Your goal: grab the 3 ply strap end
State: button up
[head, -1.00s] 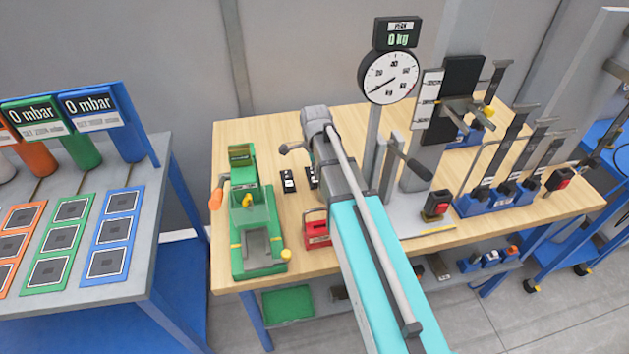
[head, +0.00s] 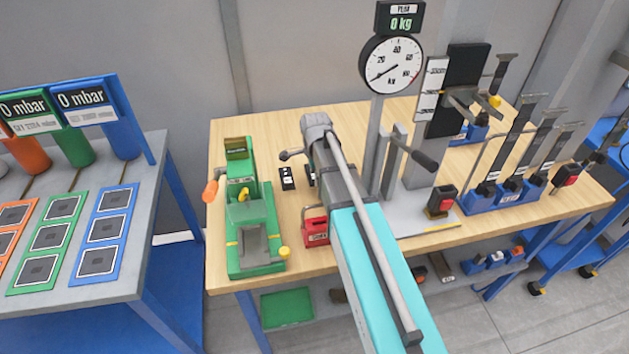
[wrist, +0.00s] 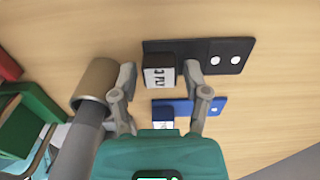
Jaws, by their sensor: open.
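In the wrist view a black strap piece (wrist: 215,57) with two white dots lies on the wooden table. A block with a white label (wrist: 159,77) is at its left end; the label is turned and I cannot read its ply number for sure. A blue strap piece (wrist: 205,103) with its own end block (wrist: 163,116) lies just below it. My gripper (wrist: 160,71) is open, with the black strap's block showing between its fingertips; I cannot tell the height gap. In the head view a small black piece with a white label (head: 287,178) shows left of my arm, which hides the gripper.
A green machine (head: 255,230) with an orange handle (head: 210,191) stands left of my arm. A red box (head: 315,230) and the dial gauge (head: 391,65) stand close to the arm. In the wrist view a tan cylinder (wrist: 95,81) is close beside the left finger.

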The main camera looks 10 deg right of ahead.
jog(key=shift+f, duration=0.35)
dwell(0.4)
grip_shut()
